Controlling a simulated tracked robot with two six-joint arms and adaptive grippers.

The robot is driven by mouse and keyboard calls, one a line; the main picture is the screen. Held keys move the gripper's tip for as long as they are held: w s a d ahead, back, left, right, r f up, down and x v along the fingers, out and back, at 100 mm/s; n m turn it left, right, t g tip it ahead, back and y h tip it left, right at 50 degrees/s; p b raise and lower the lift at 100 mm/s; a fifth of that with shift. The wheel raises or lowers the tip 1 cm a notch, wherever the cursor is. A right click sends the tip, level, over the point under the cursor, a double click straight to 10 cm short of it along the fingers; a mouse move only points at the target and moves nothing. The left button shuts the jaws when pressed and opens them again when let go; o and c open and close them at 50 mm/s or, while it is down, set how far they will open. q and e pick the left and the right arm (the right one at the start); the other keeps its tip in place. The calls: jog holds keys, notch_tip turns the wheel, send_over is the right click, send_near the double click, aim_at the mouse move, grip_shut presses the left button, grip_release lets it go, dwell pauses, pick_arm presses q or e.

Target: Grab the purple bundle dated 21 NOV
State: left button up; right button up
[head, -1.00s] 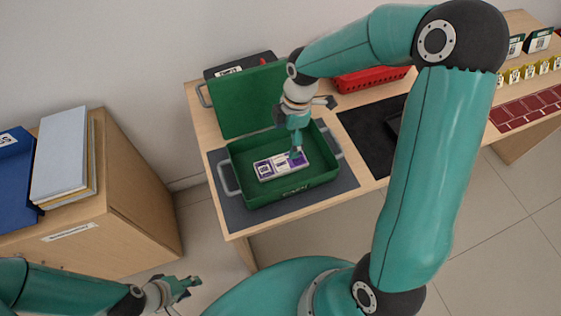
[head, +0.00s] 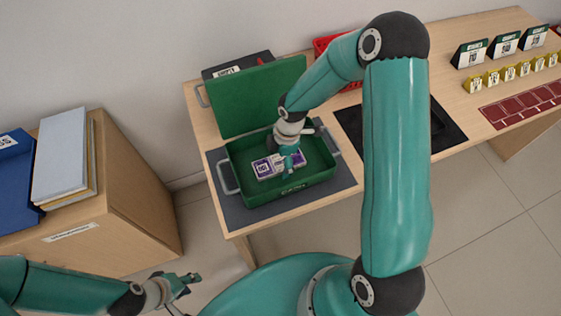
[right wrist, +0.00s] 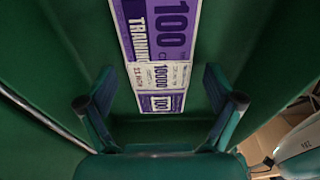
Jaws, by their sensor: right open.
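The purple bundle (head: 263,168) lies flat on the floor of the open green cash box (head: 300,191). In the right wrist view the bundle (right wrist: 155,45) shows "100", "TRAINING" and a white band with "10000" and small sideways print that seems to read 21 NOV. My right gripper (head: 289,168) is down in the box over the bundle, hiding part of it in the head view. In the right wrist view its open fingers (right wrist: 160,88) stand either side of the bundle's near end, apart from it. My left gripper (head: 186,283) is at the lower left, away from the box; its opening is unclear.
The box's raised lid (head: 250,95) stands behind my right gripper. The box sits on a dark mat (head: 225,212). A wooden cabinet (head: 135,190) stands left.

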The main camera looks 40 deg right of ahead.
jog(key=c, duration=1.3)
jog(key=shift+r, duration=0.15)
